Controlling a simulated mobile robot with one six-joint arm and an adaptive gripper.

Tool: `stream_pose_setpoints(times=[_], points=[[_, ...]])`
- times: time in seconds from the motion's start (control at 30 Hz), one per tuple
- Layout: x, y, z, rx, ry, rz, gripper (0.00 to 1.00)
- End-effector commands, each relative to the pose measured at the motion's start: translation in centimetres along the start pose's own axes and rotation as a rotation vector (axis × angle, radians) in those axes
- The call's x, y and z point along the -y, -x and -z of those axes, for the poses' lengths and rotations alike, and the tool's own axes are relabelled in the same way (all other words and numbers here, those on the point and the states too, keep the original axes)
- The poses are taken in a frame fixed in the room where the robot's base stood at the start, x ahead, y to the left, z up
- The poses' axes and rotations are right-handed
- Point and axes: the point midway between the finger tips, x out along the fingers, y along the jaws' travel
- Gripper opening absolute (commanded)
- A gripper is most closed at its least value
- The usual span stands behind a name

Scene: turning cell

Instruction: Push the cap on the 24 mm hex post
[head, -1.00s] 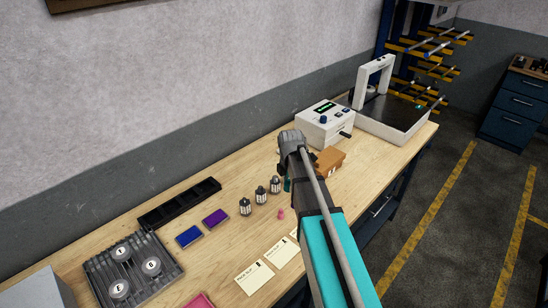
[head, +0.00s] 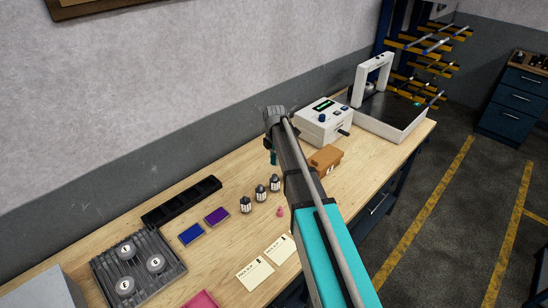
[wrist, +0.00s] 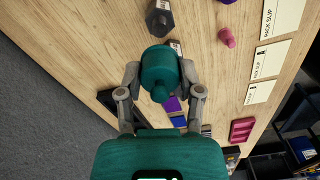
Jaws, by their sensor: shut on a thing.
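My gripper (wrist: 161,80) is shut on a teal cap (wrist: 160,70), which has a rounded knob and hangs above the bench. In the head view a sliver of the teal cap (head: 274,157) shows below the arm's end, and the fingers are mostly hidden. Three dark hex posts with pale labels (head: 245,205) (head: 260,193) (head: 274,183) stand upright in a row, nearer than the gripper. The labels are too small to read, so I cannot tell which is 24 mm. In the wrist view one post (wrist: 160,19) shows just beyond the cap; another is partly hidden behind it.
A small pink cap (head: 280,212) lies near the posts. A brown box (head: 325,159) and a white instrument (head: 325,123) stand to the right. A black tray (head: 182,201), blue and purple pads and a grey fixture (head: 138,268) lie left. Paper slips lie in front.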

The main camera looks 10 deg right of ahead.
Motion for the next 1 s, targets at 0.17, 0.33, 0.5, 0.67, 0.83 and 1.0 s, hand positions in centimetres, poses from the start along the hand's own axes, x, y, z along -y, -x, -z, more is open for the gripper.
stream_pose_setpoints(times=[0.17, 0.33, 0.5, 0.67, 0.83, 1.0], points=[[0.0, -0.1, 0.0, 0.0, 0.0, 0.0, 0.32], [0.0, -0.4, 0.1, 0.0, 0.001, 0.0, 0.32], [0.0, -1.2, 0.1, 0.0, 0.001, 0.0, 0.32], [0.0, -2.2, 0.1, 0.0, 0.001, 0.0, 0.32], [0.0, -3.5, 0.1, 0.0, 0.002, 0.0, 0.32], [0.0, -4.7, 0.2, 0.0, 0.002, 0.0, 0.32]])
